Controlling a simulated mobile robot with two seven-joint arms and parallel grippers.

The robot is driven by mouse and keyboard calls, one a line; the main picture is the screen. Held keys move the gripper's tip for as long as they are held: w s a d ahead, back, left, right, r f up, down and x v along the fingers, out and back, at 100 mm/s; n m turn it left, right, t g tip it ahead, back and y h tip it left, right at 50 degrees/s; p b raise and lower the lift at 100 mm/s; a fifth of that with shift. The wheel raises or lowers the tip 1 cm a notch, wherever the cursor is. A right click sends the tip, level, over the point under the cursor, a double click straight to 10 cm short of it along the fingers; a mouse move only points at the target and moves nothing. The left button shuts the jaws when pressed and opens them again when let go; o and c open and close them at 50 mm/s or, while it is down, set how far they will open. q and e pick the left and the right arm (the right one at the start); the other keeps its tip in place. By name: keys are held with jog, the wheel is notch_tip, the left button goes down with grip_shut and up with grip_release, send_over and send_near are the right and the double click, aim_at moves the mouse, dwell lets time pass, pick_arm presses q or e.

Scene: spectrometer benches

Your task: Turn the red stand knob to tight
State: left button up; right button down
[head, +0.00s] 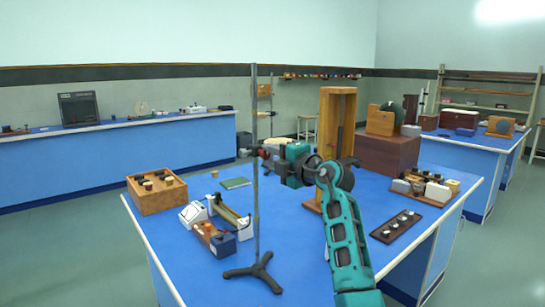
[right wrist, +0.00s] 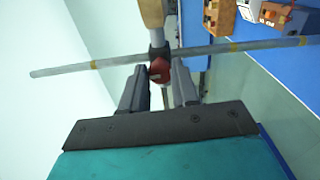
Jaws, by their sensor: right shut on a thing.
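The stand (head: 256,205) is a thin grey upright rod on a dark tripod foot, at the near left of the middle bench. Its red knob (head: 264,154) sits on a dark clamp at mid-height on the rod. In the right wrist view the red knob (right wrist: 159,70) lies between my right fingertips, and the grey rod (right wrist: 95,64) with yellow bands crosses behind it. My right gripper (head: 269,161) reaches in from the right and is shut on the knob. The knob's marks, if any, cannot be made out. My left gripper is not in view.
A wooden box (head: 157,203), a white instrument (head: 194,214) and a green book (head: 236,183) are on the bench left of the rod. A tall wooden frame (head: 348,95) stands behind my right arm. A dark tray (head: 385,234) lies to the right. The blue bench front is clear.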

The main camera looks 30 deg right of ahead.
jog(key=c, duration=0.9)
grip_release()
jog(key=shift+o, duration=0.2)
jog(key=s+d, duration=0.1)
jog(key=s, duration=1.2)
jog(key=shift+b, duration=0.4)
